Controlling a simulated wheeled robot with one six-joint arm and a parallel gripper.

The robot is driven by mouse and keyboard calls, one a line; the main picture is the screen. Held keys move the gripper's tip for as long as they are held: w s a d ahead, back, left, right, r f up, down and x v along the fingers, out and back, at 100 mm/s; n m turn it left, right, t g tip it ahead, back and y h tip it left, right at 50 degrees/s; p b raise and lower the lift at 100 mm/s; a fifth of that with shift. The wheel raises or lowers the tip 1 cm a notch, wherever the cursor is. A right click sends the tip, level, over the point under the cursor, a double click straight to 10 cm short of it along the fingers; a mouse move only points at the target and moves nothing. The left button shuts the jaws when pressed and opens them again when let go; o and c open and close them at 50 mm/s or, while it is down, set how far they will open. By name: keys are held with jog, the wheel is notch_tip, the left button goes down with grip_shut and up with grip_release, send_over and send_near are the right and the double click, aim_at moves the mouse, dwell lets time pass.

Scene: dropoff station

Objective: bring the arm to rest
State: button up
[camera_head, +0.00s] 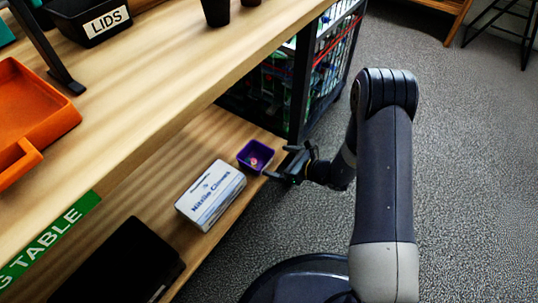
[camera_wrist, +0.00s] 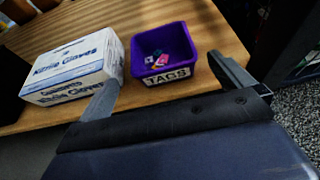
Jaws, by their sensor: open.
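My gripper (camera_head: 279,165) is at the edge of the lower shelf in the head view, at the end of my extended arm. In the wrist view my gripper (camera_wrist: 168,90) has its two fingers spread wide with nothing between the tips. A purple bin labelled TAGS (camera_wrist: 194,74) stands just beyond the fingers on the shelf, with several small coloured tags in it. The same purple bin (camera_head: 246,147) shows in the head view beside the fingertips. I cannot tell whether a finger touches it.
A white box of nitrile gloves (camera_head: 211,197) sits left of the bin on the lower shelf (camera_head: 222,125). A black box (camera_head: 125,262) is nearer. A dark crate of bottles (camera_head: 290,90) stands behind. The upper table (camera_head: 150,70) overhangs at left.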

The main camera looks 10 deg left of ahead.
jog(key=shift+s+d+r, duration=0.2)
jog(key=shift+d, duration=0.25)
jog(key=b, duration=0.4)
send_near(246, 153)
jog(key=x, duration=0.5)
jog(key=shift+a, duration=0.25)
notch_tip(246, 153, up, 3)
jog(key=shift+d+f+p, duration=0.1)
jog(key=shift+d+p, duration=0.05)
jog(key=shift+p, duration=0.6)
jog(key=shift+r, duration=0.65)
